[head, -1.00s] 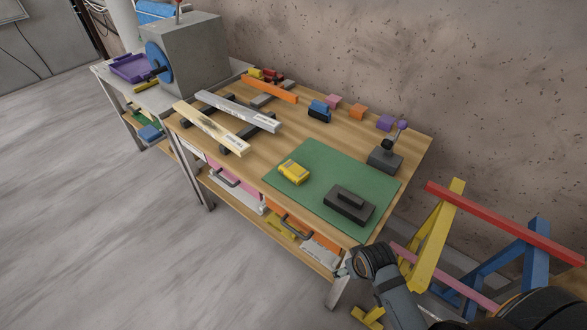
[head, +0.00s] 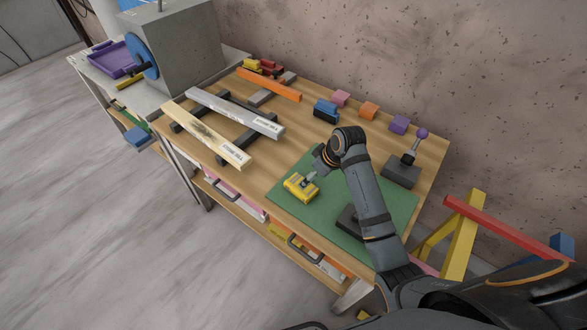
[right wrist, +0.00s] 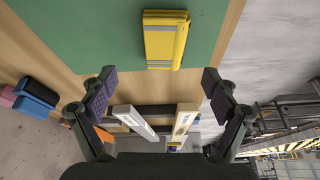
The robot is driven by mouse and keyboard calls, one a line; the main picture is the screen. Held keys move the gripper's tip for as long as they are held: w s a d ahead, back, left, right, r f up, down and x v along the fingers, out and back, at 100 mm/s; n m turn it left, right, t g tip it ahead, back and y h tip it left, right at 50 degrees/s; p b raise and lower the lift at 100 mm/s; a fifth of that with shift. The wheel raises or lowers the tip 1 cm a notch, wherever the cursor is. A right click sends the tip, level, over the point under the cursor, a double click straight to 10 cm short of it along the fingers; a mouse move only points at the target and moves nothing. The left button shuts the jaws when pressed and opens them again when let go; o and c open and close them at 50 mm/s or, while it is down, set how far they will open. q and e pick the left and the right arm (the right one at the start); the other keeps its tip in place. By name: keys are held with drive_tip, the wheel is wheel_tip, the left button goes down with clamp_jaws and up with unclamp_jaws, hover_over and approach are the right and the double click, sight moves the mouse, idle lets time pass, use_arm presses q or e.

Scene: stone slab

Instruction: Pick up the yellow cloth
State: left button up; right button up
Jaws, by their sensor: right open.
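The yellow cloth (head: 298,190) lies folded on the green mat (head: 285,209), near its left end in the head view. In the right wrist view the cloth (right wrist: 162,42) has grey bands and sits at the top middle, beyond the fingertips. My right gripper (right wrist: 157,78) is open, with nothing between its fingers. In the head view my right arm reaches across the mat, and the gripper (head: 312,178) is close by the cloth, partly hidden by the wrist. I cannot tell its exact height. My left gripper is not in view.
A dark block with a handle (head: 347,219) is partly hidden behind my arm. A joystick-like device (head: 402,170) stands at the mat's far right. Planks (head: 208,136) lie left of the mat. Small coloured blocks (head: 369,110) line the wall side. Drawers are below.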

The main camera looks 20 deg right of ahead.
sight(307, 189)
drive_tip(key=shift+w, duration=0.55)
drive_tip(key=shift+s, duration=0.35)
drive_tip(key=shift+s+a+f+p, duration=0.15)
drive_tip(key=shift+s+a+f, duration=0.15)
drive_tip(key=shift+f, duration=0.35)
drive_tip(key=shift+s+a+f+p, duration=0.2)
drive_tip(key=shift+s+f, duration=0.15)
drive_tip(key=shift+f, duration=0.25)
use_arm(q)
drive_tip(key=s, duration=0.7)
use_arm(e)
drive_tip(key=shift+w+a+f, duration=0.1)
drive_tip(key=shift+w+f, duration=0.3)
drive_tip(key=shift+f, duration=0.1)
drive_tip(key=shift+w+p+x, duration=0.25)
drive_tip(key=shift+p+x, duration=0.2)
drive_tip(key=shift+x, duration=1.8)
drive_tip(key=shift+w+a+f, duration=0.1)
drive_tip(key=shift+w+f, duration=0.05)
drive_tip(key=shift+f, duration=0.35)
drive_tip(key=c, duration=1)
drive_tip(key=shift+c, duration=1.1)
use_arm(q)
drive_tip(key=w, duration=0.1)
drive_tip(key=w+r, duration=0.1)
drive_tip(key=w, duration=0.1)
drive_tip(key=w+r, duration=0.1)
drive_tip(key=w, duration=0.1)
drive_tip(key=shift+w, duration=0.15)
